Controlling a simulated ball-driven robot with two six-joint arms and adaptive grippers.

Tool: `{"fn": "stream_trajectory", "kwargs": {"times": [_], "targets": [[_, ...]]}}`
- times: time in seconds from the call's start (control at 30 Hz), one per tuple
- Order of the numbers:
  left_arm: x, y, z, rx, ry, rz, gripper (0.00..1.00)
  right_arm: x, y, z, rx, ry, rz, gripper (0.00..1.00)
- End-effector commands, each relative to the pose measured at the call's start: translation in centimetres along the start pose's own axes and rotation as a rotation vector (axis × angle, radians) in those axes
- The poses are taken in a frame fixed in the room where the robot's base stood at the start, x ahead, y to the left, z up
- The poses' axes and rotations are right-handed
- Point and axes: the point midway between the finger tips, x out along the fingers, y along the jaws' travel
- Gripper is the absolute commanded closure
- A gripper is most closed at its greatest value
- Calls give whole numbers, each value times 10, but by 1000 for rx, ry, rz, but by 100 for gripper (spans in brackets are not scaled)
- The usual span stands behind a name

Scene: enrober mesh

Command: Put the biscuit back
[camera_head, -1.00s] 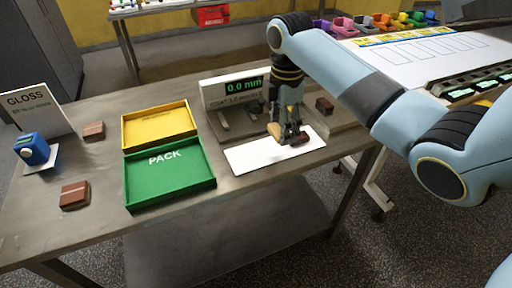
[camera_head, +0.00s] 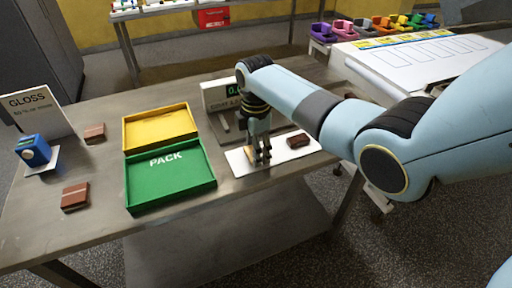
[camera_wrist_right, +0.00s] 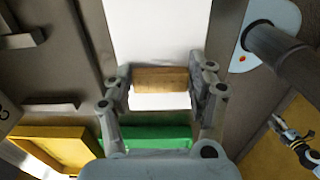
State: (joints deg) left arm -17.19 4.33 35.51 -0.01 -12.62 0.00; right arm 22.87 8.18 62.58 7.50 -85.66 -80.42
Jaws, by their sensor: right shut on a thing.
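My right gripper (camera_head: 260,163) is over the left part of a white sheet (camera_head: 240,165). It is shut on a biscuit (camera_wrist_right: 161,80), whose tan side shows between the fingers in the wrist view. In the head view the fingers mostly hide this biscuit. A dark brown biscuit (camera_head: 298,140) lies on the right part of the sheet, apart from the gripper. Two more brown biscuits (camera_head: 95,133) (camera_head: 75,196) lie on the table at left. My left gripper (camera_wrist_right: 277,125) shows small at the lower right of the wrist view, its fingertips apart.
A green PACK tray (camera_head: 211,178) and a yellow tray (camera_head: 158,109) stand empty left of the sheet. A gauge with a display (camera_head: 217,97) stands behind the sheet, partly hidden. A blue device (camera_head: 33,150) and a GLOSS sign (camera_head: 35,108) stand at far left.

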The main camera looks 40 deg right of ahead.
Motion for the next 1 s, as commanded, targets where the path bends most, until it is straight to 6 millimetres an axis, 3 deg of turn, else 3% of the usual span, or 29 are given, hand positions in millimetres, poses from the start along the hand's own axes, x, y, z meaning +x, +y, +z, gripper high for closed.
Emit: {"fn": "stream_trajectory", "kwargs": {"times": [0.07,0.1,0.23,0.63,1.0], "targets": [[2,0,0,0,0,0,60,3,0,0,0,0,-1,61],[1,0,0,0,0,0,60,2,0,0,0,0,-1,38],[1,-1,0,1,0,-1,60,2,0,0,0,0,-1,21],[-1,-4,0,2,0,-4,60,-7,0,0,0,0,0,20],[-4,-4,0,2,0,-4,60,-85,1,0,0,0,4,20]]}}
